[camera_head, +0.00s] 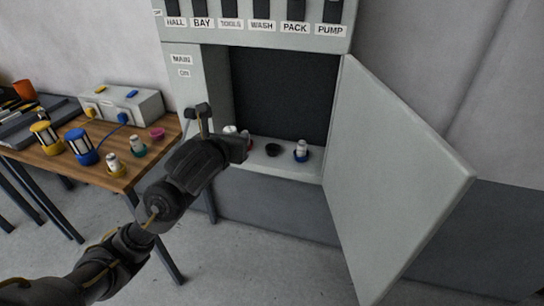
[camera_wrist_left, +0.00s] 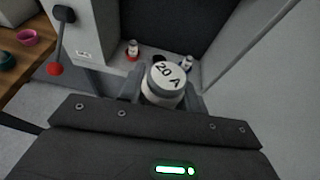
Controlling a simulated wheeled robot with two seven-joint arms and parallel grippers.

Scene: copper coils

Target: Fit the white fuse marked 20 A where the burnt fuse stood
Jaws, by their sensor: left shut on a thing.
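My left gripper (camera_wrist_left: 163,90) is shut on a white fuse marked 20 A (camera_wrist_left: 167,73), its marked top towards the wrist camera. In the head view the left gripper (camera_head: 238,146) is in front of the open cabinet, and the held fuse is mostly hidden there. On the cabinet's ledge stands an empty black socket (camera_head: 272,150), also in the wrist view (camera_wrist_left: 158,57), beyond the held fuse. A white fuse in a red socket (camera_wrist_left: 132,50) stands left of it, and one in a blue socket (camera_head: 301,152) stands right. My right gripper is not in view.
The cabinet door (camera_head: 395,180) stands open on the right. A lever with a red ball (camera_wrist_left: 55,69) is at the left.

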